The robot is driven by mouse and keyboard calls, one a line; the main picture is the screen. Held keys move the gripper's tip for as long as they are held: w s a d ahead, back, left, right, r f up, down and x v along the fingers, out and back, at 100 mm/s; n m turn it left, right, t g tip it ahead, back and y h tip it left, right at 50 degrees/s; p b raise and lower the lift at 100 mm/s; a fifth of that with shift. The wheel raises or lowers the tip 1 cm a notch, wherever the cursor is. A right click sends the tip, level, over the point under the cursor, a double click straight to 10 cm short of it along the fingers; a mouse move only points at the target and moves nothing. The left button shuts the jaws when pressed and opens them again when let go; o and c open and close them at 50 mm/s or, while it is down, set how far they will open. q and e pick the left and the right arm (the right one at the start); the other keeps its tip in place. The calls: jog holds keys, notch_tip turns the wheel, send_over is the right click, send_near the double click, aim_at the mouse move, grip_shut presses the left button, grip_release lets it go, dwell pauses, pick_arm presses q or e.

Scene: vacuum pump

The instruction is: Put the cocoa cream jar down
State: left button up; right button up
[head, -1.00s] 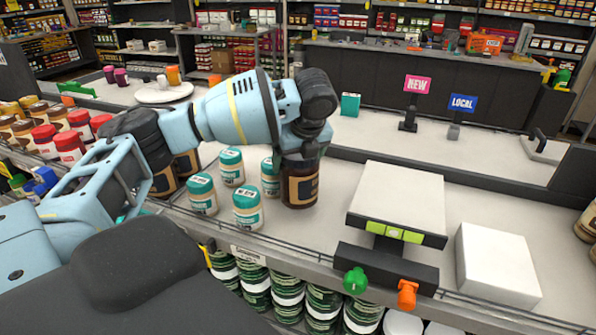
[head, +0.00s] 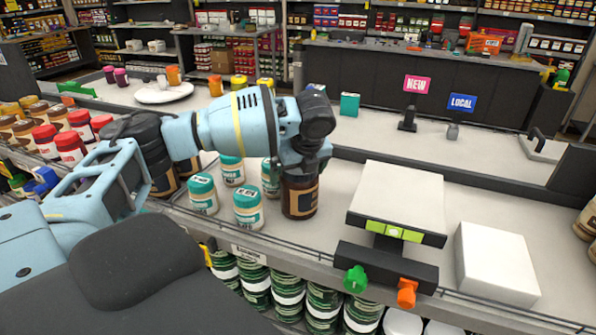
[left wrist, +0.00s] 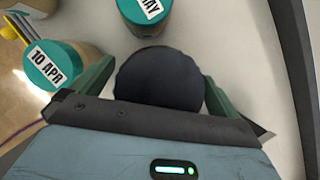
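The cocoa cream jar (head: 299,200) is brown with a tan label and a dark lid. It stands upright at the counter surface, right of several teal-lidded jars; any small gap under it cannot be told. My left gripper (head: 301,172) is above it, pointing down, and hides its top in the head view. In the left wrist view the dark lid (left wrist: 160,78) lies between the two green fingers, which sit close against both sides. My left gripper looks shut on the jar. My right gripper is not in view.
Teal-lidded jars (head: 248,207) stand just left of the jar, one (head: 270,178) very close behind. A scale (head: 398,200) and a white box (head: 494,265) stand to the right. The counter between jar and scale is clear. The counter's front edge has a low rail.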

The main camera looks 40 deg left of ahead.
pick_arm(q)
jog(key=v, duration=1.2)
jog(key=shift+r, duration=0.1)
jog(key=shift+d, duration=0.1)
